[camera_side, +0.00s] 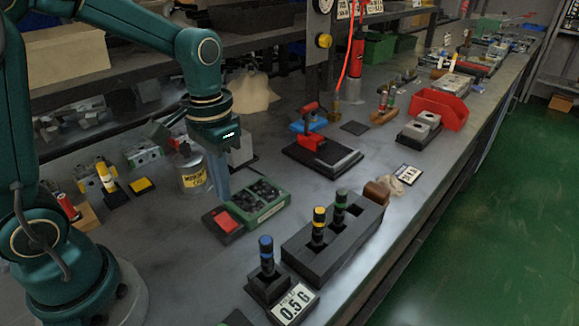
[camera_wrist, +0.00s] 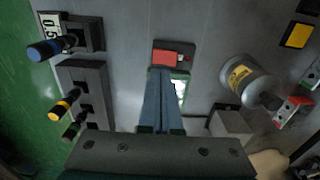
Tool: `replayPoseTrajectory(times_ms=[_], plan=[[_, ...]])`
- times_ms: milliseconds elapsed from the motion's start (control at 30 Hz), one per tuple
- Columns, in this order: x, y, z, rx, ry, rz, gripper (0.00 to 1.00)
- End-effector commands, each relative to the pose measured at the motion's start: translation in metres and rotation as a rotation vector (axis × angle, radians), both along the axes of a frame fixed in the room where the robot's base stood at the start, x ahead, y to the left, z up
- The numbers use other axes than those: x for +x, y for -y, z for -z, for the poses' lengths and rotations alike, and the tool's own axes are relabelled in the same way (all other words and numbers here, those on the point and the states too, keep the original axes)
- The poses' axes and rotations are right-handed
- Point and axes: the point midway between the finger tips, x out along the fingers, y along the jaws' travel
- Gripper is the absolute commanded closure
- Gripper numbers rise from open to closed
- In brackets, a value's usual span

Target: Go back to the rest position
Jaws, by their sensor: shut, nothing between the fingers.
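My gripper (camera_side: 223,192) points down over the bench, close above or beside the green tray of dark parts (camera_side: 262,202). In the wrist view its two blue fingers (camera_wrist: 161,74) lie together, shut and empty. A dark pad with a red top (camera_side: 228,219) is by the fingertips; it also shows just beyond them in the wrist view (camera_wrist: 166,57). I cannot tell whether the fingers touch anything. The long dark block (camera_side: 322,262) holds a yellow-topped valve (camera_side: 319,224) and a green-topped valve (camera_side: 340,206) upright. A blue-topped valve (camera_side: 267,253) stands in a separate small block.
A grey can with a yellow label (camera_side: 191,171) stands close left of my gripper. A black plate with a red-handled part (camera_side: 313,146) lies behind right. A red bin (camera_side: 440,108) sits farther right near the bench edge. Some grey bench top between them is clear.

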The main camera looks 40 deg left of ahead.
Motion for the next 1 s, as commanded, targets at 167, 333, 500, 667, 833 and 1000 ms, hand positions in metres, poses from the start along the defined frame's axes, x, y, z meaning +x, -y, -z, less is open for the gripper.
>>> replayPoseTrajectory(times_ms=[167,333,500,667,833,1000], plan=[[0.0,0.0,-0.009,0.0,0.001,0.0,1.0],[0.0,0.0,-0.009,0.0,0.0,0.0,1.0],[0.0,0.001,-0.011,0.001,0.01,0.003,1.0],[-0.002,0.005,-0.033,0.009,0.094,0.02,1.0],[-0.022,0.013,-0.061,0.017,0.235,0.036,1.0],[-0.048,0.019,-0.076,0.017,0.367,0.04,1.0]])
